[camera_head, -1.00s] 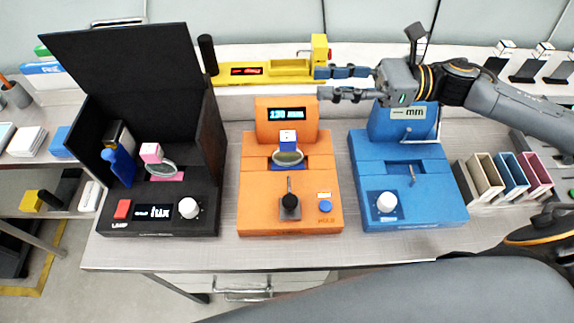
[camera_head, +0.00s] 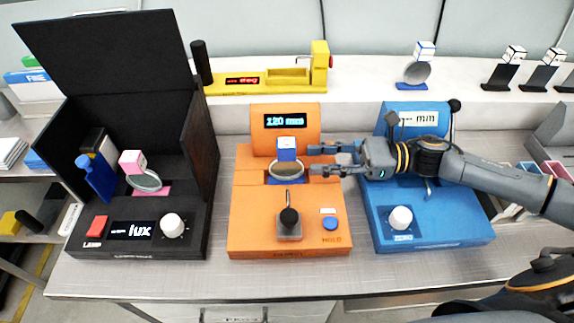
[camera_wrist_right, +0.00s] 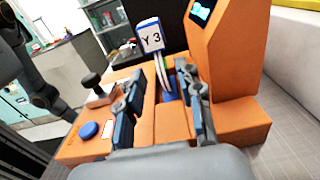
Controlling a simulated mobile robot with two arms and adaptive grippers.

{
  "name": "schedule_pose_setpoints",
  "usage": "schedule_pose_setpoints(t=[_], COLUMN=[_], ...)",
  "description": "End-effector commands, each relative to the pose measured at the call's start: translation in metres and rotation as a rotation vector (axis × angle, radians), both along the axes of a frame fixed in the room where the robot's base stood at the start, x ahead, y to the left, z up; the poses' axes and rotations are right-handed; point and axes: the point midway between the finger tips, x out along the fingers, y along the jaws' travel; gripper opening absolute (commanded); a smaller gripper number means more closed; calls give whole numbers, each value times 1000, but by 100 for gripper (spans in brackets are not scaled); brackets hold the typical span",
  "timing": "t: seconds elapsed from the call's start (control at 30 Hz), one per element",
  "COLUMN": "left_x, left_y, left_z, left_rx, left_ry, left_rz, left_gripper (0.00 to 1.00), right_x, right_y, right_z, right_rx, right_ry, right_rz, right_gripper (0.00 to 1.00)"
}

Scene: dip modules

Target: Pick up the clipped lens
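A round lens (camera_head: 284,167) stands in the clamp area of the orange device (camera_head: 250,220). A white and blue cube clip (camera_head: 287,148) sits on top of it. In the right wrist view the clip (camera_wrist_right: 151,39) reads "Y 3" and the lens (camera_wrist_right: 161,72) shows nearly edge-on. My right gripper (camera_head: 318,161) is open just right of this lens and points left at it. In the wrist view its two fingers (camera_wrist_right: 158,112) are apart, with the lens beyond the gap, not gripped. My left gripper is not in view.
The black box device (camera_head: 100,235) at left holds a lens with a pink clip (camera_head: 132,162). The blue device (camera_head: 440,235) lies under my right arm. A yellow rail device (camera_head: 270,80) and another clipped lens (camera_head: 417,73) stand on the back shelf.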

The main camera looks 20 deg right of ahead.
Motion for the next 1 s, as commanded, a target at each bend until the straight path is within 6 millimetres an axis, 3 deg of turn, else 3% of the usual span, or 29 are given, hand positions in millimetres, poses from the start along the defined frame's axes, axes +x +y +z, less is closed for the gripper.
schedule_pose_setpoints(t=[0.03, 0.27, 0.53, 0.83, 0.87, 1.0], left_x=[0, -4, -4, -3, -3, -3], left_y=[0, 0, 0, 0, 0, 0], left_z=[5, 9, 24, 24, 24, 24], left_rx=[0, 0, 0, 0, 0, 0], left_ry=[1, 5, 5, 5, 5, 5], left_rz=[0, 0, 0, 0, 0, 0], left_gripper=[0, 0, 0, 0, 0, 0], right_x=[2, 6, 17, 18, 18, 18], right_y=[10, 26, 62, 68, 68, 68], right_z=[7, 5, 6, 3, 3, 3], right_rx=[9, 8, 8, 5, 5, 5], right_ry=[-5, -2, -2, -1, -1, -1], right_rz=[6, 6, 6, 4, 4, 5], right_gripper=[36, 36, 36, 36, 34, 5])
